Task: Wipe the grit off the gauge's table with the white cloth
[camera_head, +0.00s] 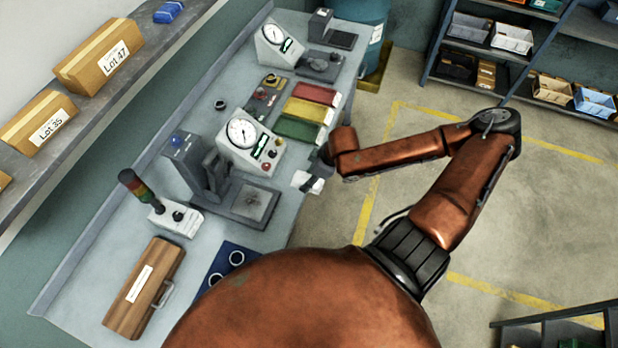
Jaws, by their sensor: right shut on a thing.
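The white cloth (307,181) hangs at the bench's right edge. My right gripper (321,166) is shut on it, small and partly hidden by my own wrist. The gauge has a grey stand (198,166) and a dial box (245,143) behind its flat square table (238,208). A dark speckled patch of grit (254,199) lies near the middle of that table. The cloth is to the right of the table, apart from it. My left gripper is not in view.
Red, yellow and green trays (299,130) lie behind the cloth. A second dial unit (277,46) stands farther back. In front are a signal-light box (177,217), a wooden case (143,287) and a blue mat with rings (219,264).

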